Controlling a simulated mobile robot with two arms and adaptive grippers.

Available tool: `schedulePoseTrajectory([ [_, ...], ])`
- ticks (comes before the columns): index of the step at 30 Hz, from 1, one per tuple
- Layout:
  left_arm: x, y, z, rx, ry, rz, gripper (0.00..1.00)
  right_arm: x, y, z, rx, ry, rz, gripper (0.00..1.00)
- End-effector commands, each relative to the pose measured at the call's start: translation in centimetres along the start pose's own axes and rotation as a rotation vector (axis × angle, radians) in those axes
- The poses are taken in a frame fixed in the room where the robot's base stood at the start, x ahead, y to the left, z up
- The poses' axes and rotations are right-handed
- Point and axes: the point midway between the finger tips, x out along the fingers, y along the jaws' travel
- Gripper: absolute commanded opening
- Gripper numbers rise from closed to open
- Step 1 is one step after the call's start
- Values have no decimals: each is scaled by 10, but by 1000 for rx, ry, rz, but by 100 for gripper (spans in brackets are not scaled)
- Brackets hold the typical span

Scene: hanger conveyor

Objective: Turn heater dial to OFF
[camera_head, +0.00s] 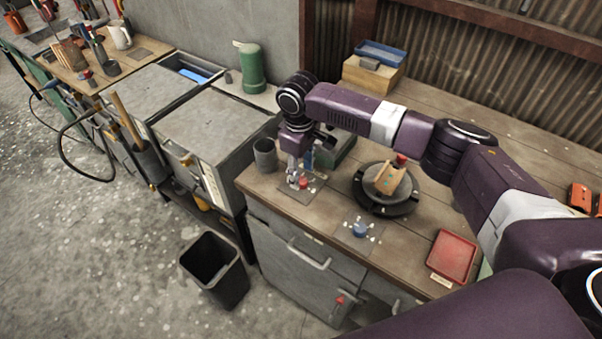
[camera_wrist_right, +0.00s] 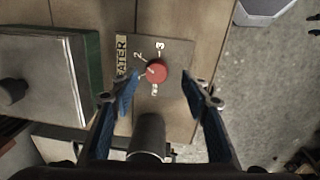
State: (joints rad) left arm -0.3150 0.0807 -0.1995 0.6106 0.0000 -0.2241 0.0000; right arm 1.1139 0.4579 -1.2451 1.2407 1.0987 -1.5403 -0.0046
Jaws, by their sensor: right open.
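The red heater dial (camera_wrist_right: 156,71) sits on a dark square plate (camera_wrist_right: 180,58) with a partly hidden label reading "ATER" and white marks, including 2 and 3. A pale pointer line shows on the dial's left side; its exact setting is hard to read. In the head view the dial (camera_head: 304,183) is on the workbench near its left end. My right gripper (camera_head: 298,170) is open just above it. In the right wrist view its two blue fingers (camera_wrist_right: 162,78) stand on either side of the dial, apart from it. My left gripper is not in view.
A grey cup (camera_head: 265,156) stands close behind the dial, and a green-edged box (camera_head: 340,148) is beside it. A round black turntable (camera_head: 384,205), a blue dial (camera_head: 360,230) and a red tray (camera_head: 452,255) lie to the right. A black bin (camera_head: 214,268) stands on the floor.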

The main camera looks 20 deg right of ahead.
Motion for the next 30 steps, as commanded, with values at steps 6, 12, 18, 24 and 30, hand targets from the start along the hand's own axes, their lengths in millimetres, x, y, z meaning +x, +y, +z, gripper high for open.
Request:
schedulePoseTrajectory([
  [6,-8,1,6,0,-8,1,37,25,0,0,1,0,0,43],
  [12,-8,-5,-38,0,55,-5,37,31,0,0,0,1,1,43],
  [18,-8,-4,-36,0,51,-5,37,31,0,0,0,1,0,36],
  [24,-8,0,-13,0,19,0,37,30,0,0,0,1,1,14],
  [30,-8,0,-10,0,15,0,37,30,0,0,-1,2,1,1],
])
